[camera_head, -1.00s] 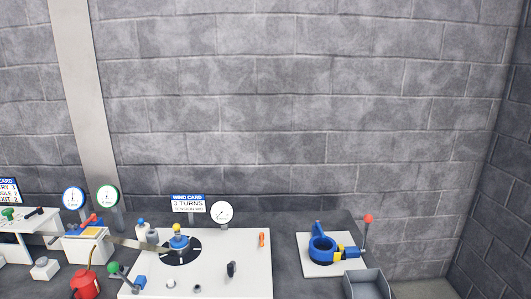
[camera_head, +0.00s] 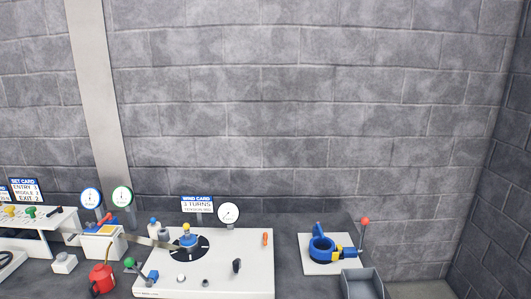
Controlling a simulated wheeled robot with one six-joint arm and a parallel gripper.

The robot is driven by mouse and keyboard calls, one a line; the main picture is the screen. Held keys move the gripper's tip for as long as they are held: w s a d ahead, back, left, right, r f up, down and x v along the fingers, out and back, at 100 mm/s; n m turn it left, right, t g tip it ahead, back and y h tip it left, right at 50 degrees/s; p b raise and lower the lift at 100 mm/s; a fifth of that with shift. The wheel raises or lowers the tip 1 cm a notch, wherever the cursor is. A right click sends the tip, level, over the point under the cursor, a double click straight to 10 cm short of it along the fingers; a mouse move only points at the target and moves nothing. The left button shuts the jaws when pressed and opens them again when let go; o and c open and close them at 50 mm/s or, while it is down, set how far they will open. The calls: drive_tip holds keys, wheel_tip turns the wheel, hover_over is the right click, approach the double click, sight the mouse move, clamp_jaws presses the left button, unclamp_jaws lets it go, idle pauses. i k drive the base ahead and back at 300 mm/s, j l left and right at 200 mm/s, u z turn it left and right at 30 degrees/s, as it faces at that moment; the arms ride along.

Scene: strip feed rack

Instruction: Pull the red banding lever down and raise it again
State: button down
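The red banding lever shows as a red ball knob (camera_head: 365,221) on a thin, nearly upright rod at the right end of the bench. Its rod rises beside a blue ring-shaped clamp (camera_head: 321,248) with a yellow block (camera_head: 337,253), mounted on a white base plate (camera_head: 313,267). The lower end of the rod meets the blue part right of the yellow block. My gripper is not in view.
A grey open bin (camera_head: 362,285) stands in front of the lever. Left of it is a white winding table (camera_head: 225,280) with a dial gauge (camera_head: 228,213). A red can (camera_head: 102,279) stands farther left. A block wall closes the back and right.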

sight(364, 220)
drive_tip(key=l, duration=0.1)
drive_tip(key=i+l+u, duration=0.1)
drive_tip(key=i, duration=1.2)
